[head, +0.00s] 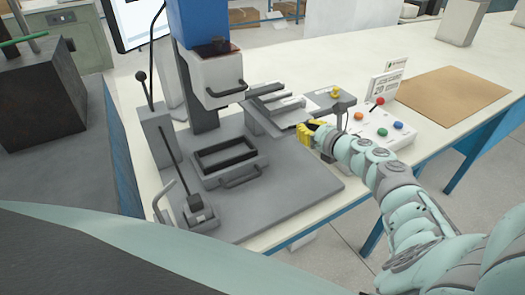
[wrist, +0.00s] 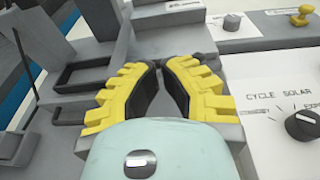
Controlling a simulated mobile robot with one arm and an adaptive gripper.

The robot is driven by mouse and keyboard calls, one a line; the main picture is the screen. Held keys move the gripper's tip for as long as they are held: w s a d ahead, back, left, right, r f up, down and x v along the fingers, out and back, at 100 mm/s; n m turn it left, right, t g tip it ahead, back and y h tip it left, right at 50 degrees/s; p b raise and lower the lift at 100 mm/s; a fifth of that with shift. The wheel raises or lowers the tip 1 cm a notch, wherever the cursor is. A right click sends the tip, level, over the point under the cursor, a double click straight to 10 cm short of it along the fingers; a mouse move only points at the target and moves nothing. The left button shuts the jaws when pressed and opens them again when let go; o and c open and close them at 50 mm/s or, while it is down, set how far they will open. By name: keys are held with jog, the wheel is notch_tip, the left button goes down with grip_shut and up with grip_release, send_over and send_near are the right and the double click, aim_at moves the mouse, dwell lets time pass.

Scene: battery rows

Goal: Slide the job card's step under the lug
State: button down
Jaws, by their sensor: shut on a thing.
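My gripper (head: 308,131) has yellow fingers and is at the right rear edge of the grey machine base, beside the control panel. In the wrist view my gripper (wrist: 161,66) has its fingertips drawn together on a grey piece, mostly hidden by the fingers. A grey rack of bars (head: 270,97) stands just beyond the gripper. A white card (head: 388,84) with small print stands upright behind the panel; its text is too small to read. I cannot tell which part is the lug.
The control panel (head: 372,126) has orange, blue and green buttons and a red-tipped lever. The press head (head: 214,76) hangs over a dark-rimmed tray (head: 225,157). A black lever (head: 183,172) stands at the left. A brown mat (head: 452,94) lies clear at the right.

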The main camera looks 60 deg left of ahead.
jog(key=b+v, duration=0.2)
jog(key=v, duration=1.2)
